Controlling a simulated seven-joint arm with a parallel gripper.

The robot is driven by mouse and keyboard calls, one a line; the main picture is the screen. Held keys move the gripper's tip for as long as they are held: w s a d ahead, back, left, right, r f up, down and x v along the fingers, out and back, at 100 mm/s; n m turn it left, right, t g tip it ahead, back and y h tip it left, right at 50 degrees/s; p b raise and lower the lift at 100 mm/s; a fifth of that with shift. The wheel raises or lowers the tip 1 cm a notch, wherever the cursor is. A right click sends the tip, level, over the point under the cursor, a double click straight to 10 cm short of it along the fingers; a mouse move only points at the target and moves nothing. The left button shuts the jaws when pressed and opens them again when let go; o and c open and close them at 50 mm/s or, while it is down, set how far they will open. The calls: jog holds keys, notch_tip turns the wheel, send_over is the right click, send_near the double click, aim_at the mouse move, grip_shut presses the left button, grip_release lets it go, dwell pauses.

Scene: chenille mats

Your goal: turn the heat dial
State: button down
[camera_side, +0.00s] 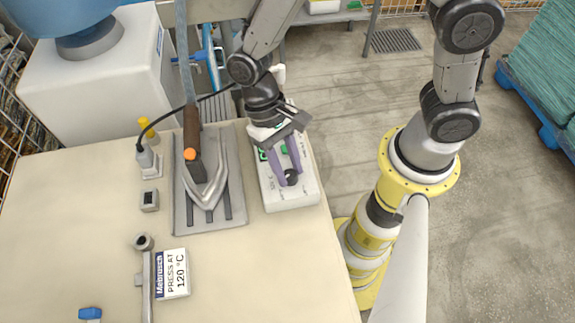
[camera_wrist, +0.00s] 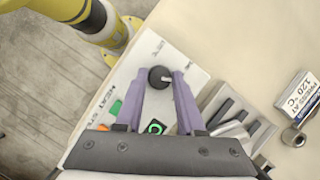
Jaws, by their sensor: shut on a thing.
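The black heat dial (camera_side: 292,177) sits near the front end of a white control box (camera_side: 303,194). In the wrist view the round dial (camera_wrist: 160,77) shows with a pale pointer mark at its right side. My gripper (camera_side: 285,178) has two purple fingers pointing down, one on each side of the dial. In the wrist view the gripper (camera_wrist: 160,79) is shut on the dial, between its fingertips. My gripper's dark body hides the box's rear.
An iron (camera_side: 207,190) with a brown handle rests on a grey ribbed plate (camera_side: 230,165) left of the box. A card (camera_side: 173,273) reads PRESS AT 120 °C. A metal bar (camera_side: 147,275) lies beside it. The table's right edge is close to the box.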

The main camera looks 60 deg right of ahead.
jog(key=m+y, duration=0.1)
jog(key=m, duration=0.2)
jog(key=m+t, duration=0.1)
jog(key=m, duration=0.2)
jog(key=shift+d+y, duration=0.15)
jog(key=shift+y, duration=0.25)
dwell(0.3)
jog(key=c, duration=0.5)
grip_release()
jog(key=v, duration=1.4)
jog(key=shift+s+d, duration=0.15)
jog(key=shift+s, duration=0.05)
